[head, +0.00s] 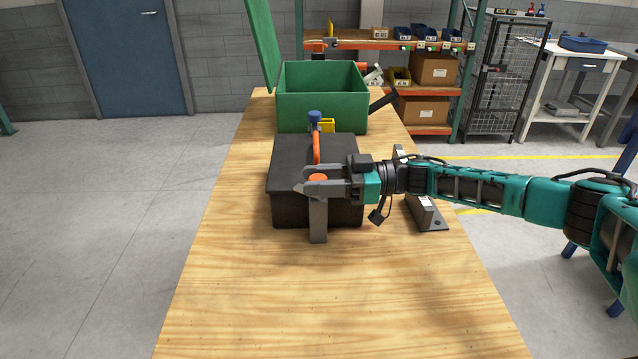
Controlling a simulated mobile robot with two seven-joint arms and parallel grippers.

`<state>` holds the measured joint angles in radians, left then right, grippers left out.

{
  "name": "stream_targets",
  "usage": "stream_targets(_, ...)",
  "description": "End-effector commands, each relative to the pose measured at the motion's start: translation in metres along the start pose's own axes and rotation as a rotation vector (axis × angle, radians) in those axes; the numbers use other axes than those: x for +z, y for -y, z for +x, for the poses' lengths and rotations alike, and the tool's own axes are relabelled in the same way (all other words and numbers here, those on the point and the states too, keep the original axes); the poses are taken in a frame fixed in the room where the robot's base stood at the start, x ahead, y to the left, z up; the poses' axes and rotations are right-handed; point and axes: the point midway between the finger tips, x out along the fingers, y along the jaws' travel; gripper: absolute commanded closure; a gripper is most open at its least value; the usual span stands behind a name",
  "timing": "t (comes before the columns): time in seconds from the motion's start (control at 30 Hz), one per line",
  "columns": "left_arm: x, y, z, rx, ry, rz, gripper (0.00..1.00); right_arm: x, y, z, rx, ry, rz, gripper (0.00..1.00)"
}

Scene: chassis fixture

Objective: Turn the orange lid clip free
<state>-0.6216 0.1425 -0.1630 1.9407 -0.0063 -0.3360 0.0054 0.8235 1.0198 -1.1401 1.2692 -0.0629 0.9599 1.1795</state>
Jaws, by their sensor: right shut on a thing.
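A dark box with a closed lid (290,152) stands on the wooden table. That gripper reaches in from the right and is shut on the clip at the box's front edge. The fingers hide part of the clip. My left gripper is out of view.
A grey upright post (318,222) stands at the box's front, below my gripper. A grey bracket (428,213) sits on the table to the right. An open green crate (322,108) stands behind the box. The near table (320,305) is clear.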

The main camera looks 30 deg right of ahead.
Motion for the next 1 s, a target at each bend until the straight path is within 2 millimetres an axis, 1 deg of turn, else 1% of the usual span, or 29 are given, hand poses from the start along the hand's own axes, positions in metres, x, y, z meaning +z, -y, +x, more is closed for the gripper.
stream_targets(0.03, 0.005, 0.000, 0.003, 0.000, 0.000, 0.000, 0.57, 0.001, -0.002, 0.000, -0.026, -0.004, -0.004, 0.88)
stream_targets(0.1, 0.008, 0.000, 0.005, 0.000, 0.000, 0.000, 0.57, 0.001, -0.002, 0.001, -0.066, -0.004, -0.005, 0.88)
stream_targets(0.4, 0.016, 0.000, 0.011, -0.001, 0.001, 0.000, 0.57, -0.001, -0.001, 0.001, -0.170, -0.006, -0.003, 0.88)
stream_targets(0.93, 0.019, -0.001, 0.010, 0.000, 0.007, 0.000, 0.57, -0.002, 0.000, 0.001, -0.191, -0.007, -0.002, 0.88)
stream_targets(0.97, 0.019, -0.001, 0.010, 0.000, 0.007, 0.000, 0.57, -0.002, 0.000, 0.001, -0.191, -0.007, -0.002, 0.55)
stream_targets(1.0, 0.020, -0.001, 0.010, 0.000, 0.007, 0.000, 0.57, -0.002, 0.000, 0.001, -0.191, -0.007, -0.002, 0.51)
